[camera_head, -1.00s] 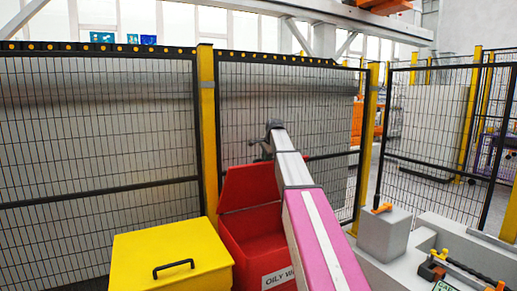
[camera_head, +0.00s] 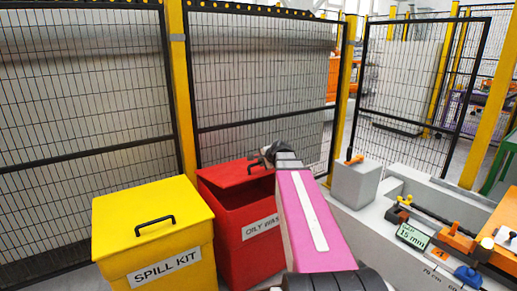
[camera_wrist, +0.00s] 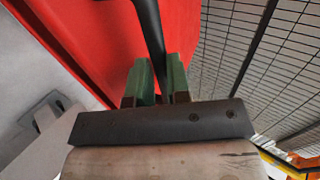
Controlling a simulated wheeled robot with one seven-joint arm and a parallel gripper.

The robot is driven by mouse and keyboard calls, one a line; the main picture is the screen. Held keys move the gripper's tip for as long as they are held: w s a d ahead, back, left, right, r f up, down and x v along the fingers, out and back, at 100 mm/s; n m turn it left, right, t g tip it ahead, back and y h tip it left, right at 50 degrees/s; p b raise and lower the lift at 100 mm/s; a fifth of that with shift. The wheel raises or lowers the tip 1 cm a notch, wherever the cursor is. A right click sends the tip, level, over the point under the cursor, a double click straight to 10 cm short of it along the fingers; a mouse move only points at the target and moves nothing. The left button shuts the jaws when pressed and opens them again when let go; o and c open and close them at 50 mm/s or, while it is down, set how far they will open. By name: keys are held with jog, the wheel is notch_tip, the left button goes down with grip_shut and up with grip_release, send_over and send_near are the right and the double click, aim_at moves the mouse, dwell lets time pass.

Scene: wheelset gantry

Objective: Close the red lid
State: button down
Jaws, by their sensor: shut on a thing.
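The red lid (camera_head: 226,172) sits at the back of the red bin (camera_head: 233,231), which is labelled for oily waste. The lid is tilted at a low angle, with a dark gap under its right front side. My gripper (camera_head: 262,156) is at the lid's right edge, small and partly hidden by my arm. In the wrist view the green fingers (camera_wrist: 158,80) are shut on a black bar handle (camera_wrist: 150,32), and the red lid (camera_wrist: 95,45) fills the area behind it.
A yellow spill kit box (camera_head: 150,225) with a black handle stands close to the left of the bin. A mesh fence (camera_head: 90,110) runs behind both. A grey block (camera_head: 355,185) and a bench with orange-handled items stand to the right.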

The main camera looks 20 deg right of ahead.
jog(key=s+d+f, duration=0.1)
jog(key=s+f, duration=0.2)
jog(key=f, duration=0.9)
jog(key=shift+f, duration=0.15)
jog(key=shift+s, duration=0.1)
jog(key=c, duration=1.1)
grip_release()
jog(key=v, duration=1.1)
jog(key=s+a+f+n+g+h, duration=0.3)
jog(key=s+a+f+n+g, duration=0.6)
jog(key=s+a+f+n, duration=0.3)
notch_tip(320, 180, down, 5)
jog(key=shift+s+a+r+n+g, duration=0.15)
jog(key=shift+a+n+g, duration=0.15)
jog(key=shift+a+n, duration=0.9)
